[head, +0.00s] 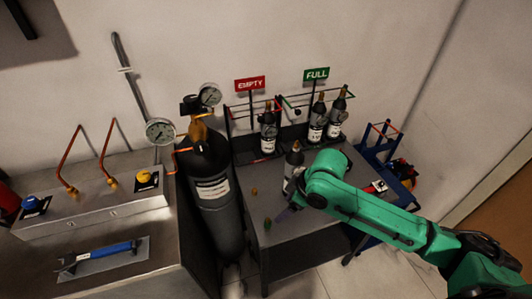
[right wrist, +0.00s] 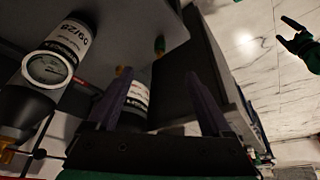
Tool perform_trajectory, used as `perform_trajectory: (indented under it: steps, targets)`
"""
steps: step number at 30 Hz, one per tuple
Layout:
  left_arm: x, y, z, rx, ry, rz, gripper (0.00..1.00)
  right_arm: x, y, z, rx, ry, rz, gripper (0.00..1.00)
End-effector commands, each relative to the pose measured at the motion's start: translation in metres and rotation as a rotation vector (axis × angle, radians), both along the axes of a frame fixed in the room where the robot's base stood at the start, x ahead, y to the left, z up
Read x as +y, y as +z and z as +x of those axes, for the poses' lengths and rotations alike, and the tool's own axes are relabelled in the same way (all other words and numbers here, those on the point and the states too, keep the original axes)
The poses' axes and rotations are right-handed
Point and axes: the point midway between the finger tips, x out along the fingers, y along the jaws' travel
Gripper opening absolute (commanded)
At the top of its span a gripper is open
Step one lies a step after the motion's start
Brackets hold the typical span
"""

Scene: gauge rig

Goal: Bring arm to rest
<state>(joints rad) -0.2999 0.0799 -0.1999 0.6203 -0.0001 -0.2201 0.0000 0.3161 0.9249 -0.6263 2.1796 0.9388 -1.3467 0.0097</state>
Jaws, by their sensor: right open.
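My right arm (head: 375,215) is green and reaches in from the right over the grey bench. My right gripper (head: 287,214) has purple fingers and points down and left over the bench. In the right wrist view (right wrist: 160,100) its fingers stand apart, with nothing seen clamped between them. A dark bottle with a white label (head: 293,158) stands on the bench just behind the gripper. A green and black part (right wrist: 298,36) at the right edge of the right wrist view looks like my left gripper; its jaws are too small to judge.
Bottles stand in racks under the EMPTY sign (head: 250,84) and FULL sign (head: 316,74). A tall black cylinder (head: 213,190) with gauges stands left of the bench. A blue trolley (head: 385,150) stands right.

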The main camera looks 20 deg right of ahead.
Motion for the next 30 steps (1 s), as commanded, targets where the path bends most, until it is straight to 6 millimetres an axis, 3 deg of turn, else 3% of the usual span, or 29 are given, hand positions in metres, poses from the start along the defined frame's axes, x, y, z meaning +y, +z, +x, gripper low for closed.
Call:
perform_trajectory:
  steps: [5,9,11,17,24,25,30]
  targets:
    - [0.000,0.000,0.000,0.000,0.000,0.000,1.00,0.008,-0.003,-0.004,-0.003,0.003,0.012,0.84]
    - [0.000,0.000,0.000,0.000,0.000,0.000,1.00,0.035,-0.012,-0.023,-0.034,-0.043,0.064,0.84]
    - [0.000,0.000,0.000,0.000,0.000,0.000,1.00,0.037,-0.014,-0.032,-0.046,-0.104,0.082,0.84]
    - [0.000,0.000,0.000,0.000,0.000,0.000,1.00,0.003,-0.028,-0.068,-0.031,-0.367,0.061,0.84]
    - [0.000,0.000,0.000,0.000,0.000,0.000,1.00,-0.062,-0.048,-0.136,0.062,-0.683,-0.064,0.84]
    - [0.000,0.000,0.000,0.000,0.000,0.000,1.00,-0.067,-0.054,-0.141,0.073,-0.702,-0.079,0.84]
    - [0.000,0.000,0.000,0.001,0.000,0.000,1.00,-0.063,-0.119,-0.127,0.094,-0.682,-0.089,0.84]
